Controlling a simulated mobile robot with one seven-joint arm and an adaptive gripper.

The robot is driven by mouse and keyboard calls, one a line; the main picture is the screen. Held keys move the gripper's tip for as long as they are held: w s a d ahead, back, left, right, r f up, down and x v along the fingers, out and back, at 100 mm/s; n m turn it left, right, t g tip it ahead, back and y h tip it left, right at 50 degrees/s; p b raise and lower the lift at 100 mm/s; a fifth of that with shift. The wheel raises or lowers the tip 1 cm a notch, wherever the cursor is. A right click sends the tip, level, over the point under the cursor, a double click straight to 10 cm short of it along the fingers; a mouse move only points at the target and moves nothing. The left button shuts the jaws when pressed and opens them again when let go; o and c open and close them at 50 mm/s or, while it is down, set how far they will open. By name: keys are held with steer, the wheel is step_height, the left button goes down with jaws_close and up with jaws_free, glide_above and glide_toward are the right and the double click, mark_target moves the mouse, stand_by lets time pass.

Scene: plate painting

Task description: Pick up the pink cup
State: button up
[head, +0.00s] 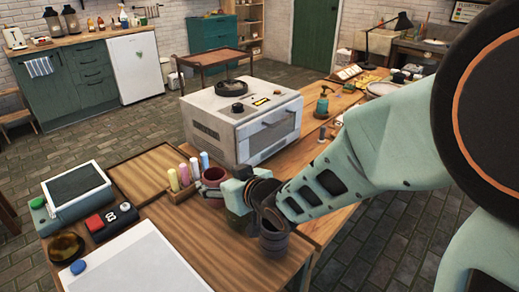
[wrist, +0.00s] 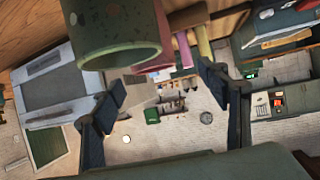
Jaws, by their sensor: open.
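The pink cup (head: 212,181) stands on the wooden table beside a rack of coloured sticks, left of my arm's end; it looks dull reddish pink. In the wrist view a pink rim (wrist: 156,67) shows behind a large speckled green cup (wrist: 118,40), which hides most of it. My gripper (wrist: 163,87) is open, its two dark fingers spread apart with nothing held between them. The green cup is very close to the camera at the top. In the head view my arm's end covers that part of the table, and the fingers are hard to make out.
The stick rack (head: 179,189) is left of the pink cup. A boxy white oven (head: 243,122) stands behind. A dark grey pot-like shape (head: 274,240) shows at the table's right edge, below my wrist. A wooden tray (head: 150,172) and white board (head: 135,265) lie left.

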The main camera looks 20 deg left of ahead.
mark_target(210, 175)
steer(key=x, duration=0.4)
steer(key=d+f+b+x, duration=0.1)
steer(key=x, duration=0.1)
steer(key=shift+w, duration=0.15)
steer(key=shift+w+a+f, duration=0.1)
steer(key=shift+w+a, duration=0.2)
steer(key=shift+a, duration=0.05)
steer(key=shift+c, duration=0.7)
steer(key=c, duration=1.4)
